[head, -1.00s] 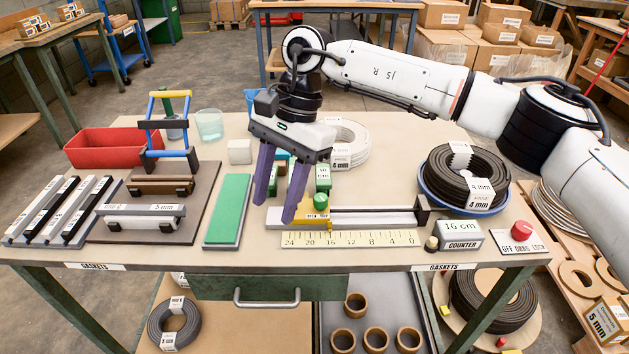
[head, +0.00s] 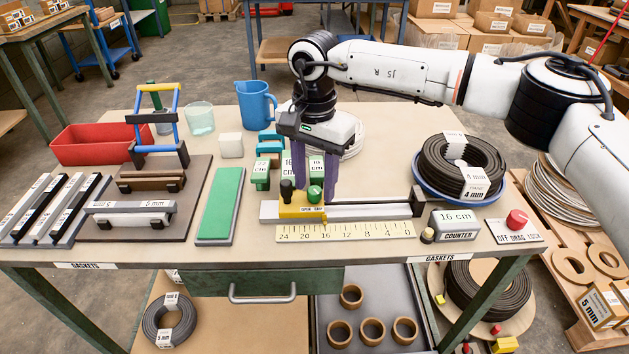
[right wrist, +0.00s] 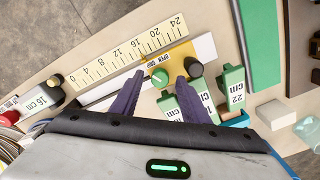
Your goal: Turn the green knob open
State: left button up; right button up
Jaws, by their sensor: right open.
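The green knob (head: 315,194) stands on the yellow slide block (head: 300,212), beside a label reading OPEN GRIP. A black knob (head: 287,190) stands on the same block to its left. My right gripper (head: 315,190) is open and points down, its purple fingers just behind and around the green knob in the head view. In the right wrist view the green knob (right wrist: 160,78) shows between the two fingertips (right wrist: 158,82), with the black knob (right wrist: 193,66) beyond the right finger. I cannot tell whether a finger touches the green knob. My left gripper is not in view.
A ruler (head: 345,231) lies in front of the grey rail (head: 375,211). Green labelled blocks (head: 262,170) stand close behind the slide. The counter box (head: 455,224) and red drag lock knob (head: 517,219) are at right. A green mat (head: 220,205) lies left.

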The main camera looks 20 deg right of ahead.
jog(key=shift+f, duration=0.15)
grip_shut()
jog(key=shift+m, duration=0.4)
jog(key=m, duration=0.4)
jog(key=shift+m, duration=0.3)
jog(key=m, duration=0.4)
jog(key=shift+p, duration=0.3)
jog(key=shift+m, duration=1.3)
